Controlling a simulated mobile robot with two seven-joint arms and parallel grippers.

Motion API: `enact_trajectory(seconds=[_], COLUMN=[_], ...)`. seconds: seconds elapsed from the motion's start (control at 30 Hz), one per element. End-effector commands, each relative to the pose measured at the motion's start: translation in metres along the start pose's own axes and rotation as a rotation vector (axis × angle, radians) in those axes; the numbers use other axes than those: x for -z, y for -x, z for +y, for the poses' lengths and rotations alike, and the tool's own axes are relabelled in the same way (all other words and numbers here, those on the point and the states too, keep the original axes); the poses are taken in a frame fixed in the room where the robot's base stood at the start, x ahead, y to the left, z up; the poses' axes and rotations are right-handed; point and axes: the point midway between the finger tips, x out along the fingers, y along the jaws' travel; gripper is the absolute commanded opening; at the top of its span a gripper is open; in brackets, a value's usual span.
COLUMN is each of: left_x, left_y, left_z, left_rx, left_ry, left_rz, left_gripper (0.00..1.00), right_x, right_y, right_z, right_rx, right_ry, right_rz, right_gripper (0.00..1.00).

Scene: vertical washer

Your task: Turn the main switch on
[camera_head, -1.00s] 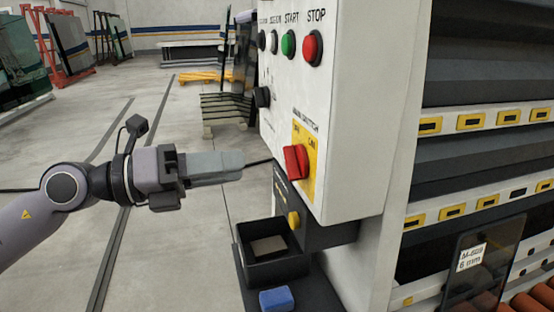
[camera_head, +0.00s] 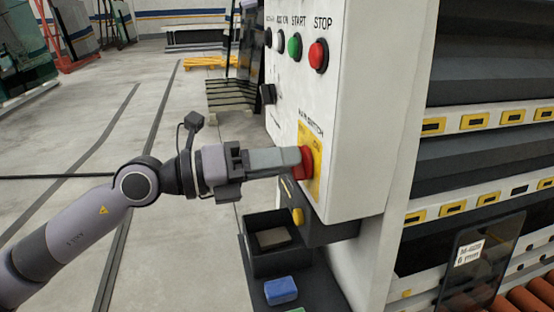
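The main switch (camera_head: 308,162) is a red knob on a yellow plate (camera_head: 317,180), low on the white control panel (camera_head: 352,130). My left gripper (camera_head: 298,161) comes in from the left, level with the knob. Its fingertips are at the knob and cover its left part and part of the yellow plate. From this side view I cannot tell whether the fingers are apart or closed on the knob, or how the knob is turned. My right gripper is not in view.
Below are a yellow knob (camera_head: 298,216), a black tray (camera_head: 262,262) and a blue block (camera_head: 281,291). Open floor lies left.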

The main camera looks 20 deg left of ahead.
Motion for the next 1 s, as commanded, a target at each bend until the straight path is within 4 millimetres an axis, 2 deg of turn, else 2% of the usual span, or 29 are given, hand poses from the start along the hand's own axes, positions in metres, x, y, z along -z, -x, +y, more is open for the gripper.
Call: enact_trajectory(seconds=[0.03,0.13,0.57,0.77,1.0], left_x=[0.000,0.000,0.001,0.001,0.003], left_y=[0.000,0.000,0.000,0.000,0.000], left_z=[0.000,0.000,0.000,0.000,0.000], left_rx=[0.000,0.000,0.000,0.001,0.002], left_ry=[0.000,0.000,-0.047,-0.162,-0.377], left_rz=[0.000,0.000,0.000,-0.001,-0.002], left_gripper=[0.32,0.00,0.00,0.00,0.00], right_x=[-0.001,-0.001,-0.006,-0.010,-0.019], right_y=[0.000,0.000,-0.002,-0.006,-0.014], right_z=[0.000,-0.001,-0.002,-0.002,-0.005], right_rx=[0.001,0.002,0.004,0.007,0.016], right_ry=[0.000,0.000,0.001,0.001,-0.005], right_rz=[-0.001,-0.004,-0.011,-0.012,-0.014], right_gripper=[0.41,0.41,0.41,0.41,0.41])
